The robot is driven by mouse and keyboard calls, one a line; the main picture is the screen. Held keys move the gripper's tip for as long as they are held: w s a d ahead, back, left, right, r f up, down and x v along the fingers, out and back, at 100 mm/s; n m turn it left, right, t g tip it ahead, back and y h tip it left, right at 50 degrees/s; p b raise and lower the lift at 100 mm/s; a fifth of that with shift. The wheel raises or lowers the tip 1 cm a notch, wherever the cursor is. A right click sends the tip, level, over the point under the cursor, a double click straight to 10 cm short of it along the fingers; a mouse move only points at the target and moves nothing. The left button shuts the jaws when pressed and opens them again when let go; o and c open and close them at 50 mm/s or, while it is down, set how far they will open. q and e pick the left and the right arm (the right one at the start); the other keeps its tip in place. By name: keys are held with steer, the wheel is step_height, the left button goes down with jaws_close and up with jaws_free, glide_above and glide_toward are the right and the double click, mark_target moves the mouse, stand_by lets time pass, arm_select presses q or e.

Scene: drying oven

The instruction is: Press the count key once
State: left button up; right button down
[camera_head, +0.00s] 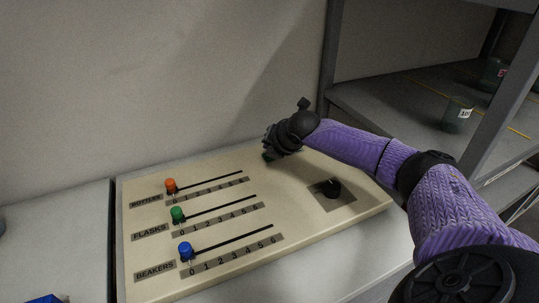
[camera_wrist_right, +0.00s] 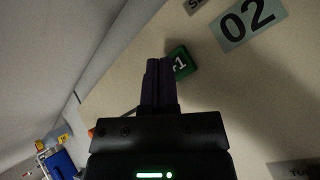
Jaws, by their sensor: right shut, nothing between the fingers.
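The count key, a small green block marked "+1" (camera_wrist_right: 182,62), sits on the beige panel (camera_head: 300,240). My right gripper (camera_wrist_right: 160,65) is shut and empty, its fingertips at the left edge of the key in the right wrist view. They cover part of the key there, and I cannot tell whether they touch it. In the head view the right gripper (camera_head: 268,152) is over the panel's back edge area and hides the key's surroundings. A grey plate reading "02" (camera_wrist_right: 249,20) lies beside the key. My left gripper is not in view.
Orange (camera_head: 170,185), green (camera_head: 177,214) and blue (camera_head: 186,250) slider knobs all stand at 0 on the panel's left. A black knob (camera_head: 332,188) is at its right. Shelving with a labelled beaker (camera_head: 457,115) stands at the right. A wall rises behind the panel.

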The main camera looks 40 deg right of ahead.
steer(key=shift+f, duration=0.15)
stand_by(0.5)
steer(key=shift+f, duration=0.3)
steer(key=shift+f, duration=0.3)
stand_by(0.4)
steer(key=shift+f, duration=0.2)
stand_by(0.3)
steer(key=shift+r+p, duration=1.05)
steer(key=shift+p, duration=0.05)
steer(key=shift+f, duration=0.1)
